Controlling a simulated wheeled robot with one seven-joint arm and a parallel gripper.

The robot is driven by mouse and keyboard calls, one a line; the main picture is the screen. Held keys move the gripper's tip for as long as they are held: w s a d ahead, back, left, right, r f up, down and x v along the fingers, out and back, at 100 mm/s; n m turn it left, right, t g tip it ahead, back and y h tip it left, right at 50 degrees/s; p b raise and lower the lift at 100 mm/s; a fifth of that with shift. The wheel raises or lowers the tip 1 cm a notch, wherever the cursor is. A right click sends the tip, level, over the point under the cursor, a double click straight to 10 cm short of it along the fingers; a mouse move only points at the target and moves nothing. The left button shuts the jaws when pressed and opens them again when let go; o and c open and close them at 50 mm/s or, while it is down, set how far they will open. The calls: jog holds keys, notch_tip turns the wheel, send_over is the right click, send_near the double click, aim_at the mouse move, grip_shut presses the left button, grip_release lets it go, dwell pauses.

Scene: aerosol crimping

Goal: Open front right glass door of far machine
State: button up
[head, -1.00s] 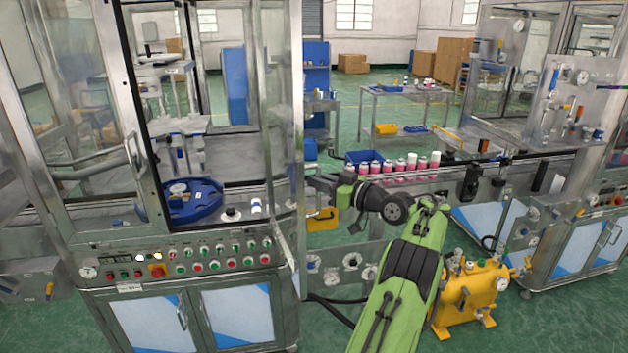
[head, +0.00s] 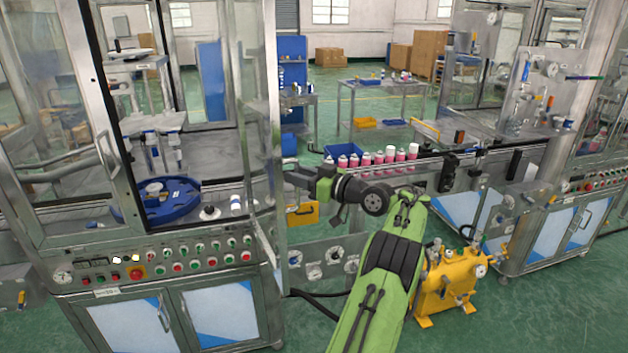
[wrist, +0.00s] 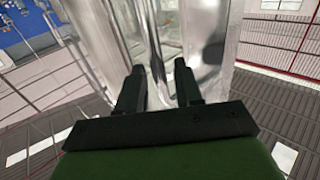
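The machine at the left (head: 140,262) has a clear opening at its front right. Its front right glass door (head: 262,110) appears swung outward at the right side of that opening, seen nearly edge-on. The left glass door (head: 50,130), with a bar handle (head: 106,155), covers the left part of the front. My gripper (head: 284,176) is beside the metal edge of the right door, its tips partly hidden there. In the wrist view my gripper (wrist: 160,75) has its two dark fingers apart, with shiny metal and glass just beyond them. Contact with the door cannot be told.
A row of pink and white cans (head: 375,158) stands on the conveyor right of my gripper. A yellow pump unit (head: 447,285) is on the floor beside my arm. Another machine (head: 545,205) stands at the right. Green floor is free at the bottom right.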

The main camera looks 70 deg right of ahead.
jog(key=s+a+b, duration=0.1)
jog(key=s+a, duration=0.1)
jog(key=s, duration=1.2)
jog(key=shift+s+a, duration=0.2)
jog(key=shift+a, duration=0.05)
jog(key=shift+f, duration=0.1)
